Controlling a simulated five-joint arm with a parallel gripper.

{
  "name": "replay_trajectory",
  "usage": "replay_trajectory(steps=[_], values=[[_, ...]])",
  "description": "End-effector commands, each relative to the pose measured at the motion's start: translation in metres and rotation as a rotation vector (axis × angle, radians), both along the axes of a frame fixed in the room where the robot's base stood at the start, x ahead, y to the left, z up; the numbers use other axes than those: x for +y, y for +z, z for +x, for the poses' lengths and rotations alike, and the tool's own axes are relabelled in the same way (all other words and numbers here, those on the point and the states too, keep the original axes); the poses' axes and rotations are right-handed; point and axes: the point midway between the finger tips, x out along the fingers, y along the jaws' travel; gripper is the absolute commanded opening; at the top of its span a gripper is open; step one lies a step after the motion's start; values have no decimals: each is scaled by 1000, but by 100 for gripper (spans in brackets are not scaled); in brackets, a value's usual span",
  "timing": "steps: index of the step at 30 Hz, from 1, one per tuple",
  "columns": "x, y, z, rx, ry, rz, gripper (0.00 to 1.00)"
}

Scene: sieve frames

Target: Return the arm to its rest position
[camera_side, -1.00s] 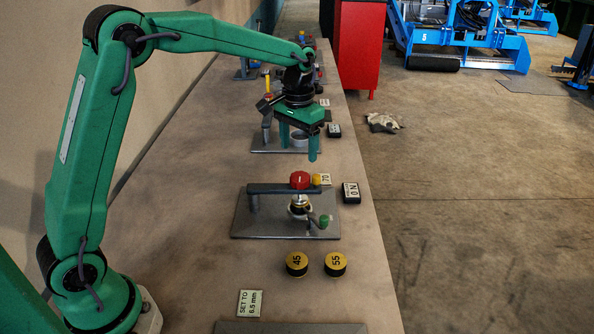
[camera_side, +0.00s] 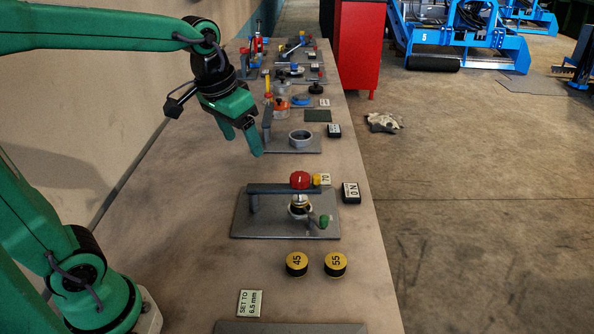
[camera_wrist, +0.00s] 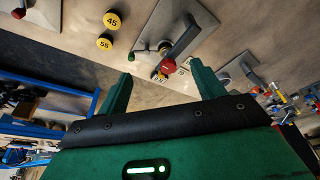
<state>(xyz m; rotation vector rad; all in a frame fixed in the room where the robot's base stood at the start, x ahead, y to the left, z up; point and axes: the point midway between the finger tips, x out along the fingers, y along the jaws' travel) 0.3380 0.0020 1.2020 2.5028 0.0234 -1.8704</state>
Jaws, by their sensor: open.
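My gripper (camera_side: 243,136) is green, open and empty. In the side view it hangs tilted above the left part of the bench, up and left of the nearer fixture, touching nothing. In the wrist view its two fingers (camera_wrist: 160,90) stand apart with nothing held between them. The nearer fixture has a grey plate (camera_side: 245,223), a dark arm and a red knob (camera_side: 300,179); it also shows in the wrist view, where its red knob (camera_wrist: 168,68) appears beyond the fingers.
Black-and-yellow discs marked 45 (camera_side: 297,264) and 55 (camera_side: 335,264) lie on the bench. A grey ring (camera_side: 300,139) sits on a farther plate. More fixtures stand at the back. A red cabinet (camera_side: 359,45) stands beside the bench.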

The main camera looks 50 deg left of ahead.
Motion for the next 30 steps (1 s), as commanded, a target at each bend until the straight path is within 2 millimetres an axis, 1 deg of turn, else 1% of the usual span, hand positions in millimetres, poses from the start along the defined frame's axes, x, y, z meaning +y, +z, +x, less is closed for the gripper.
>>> replay_trajectory(steps=[1, 9, 15, 18, 24, 30], values=[[0, 2, -11, -19, -2, 0, 68], [-1, -2, -58, -100, -11, 3, 68], [-2, -11, -90, -158, -18, 5, 68], [-2, -16, -101, -179, -19, 6, 68], [-2, -22, -112, -203, -22, 7, 68], [-2, -24, -114, -205, -22, 7, 68]])
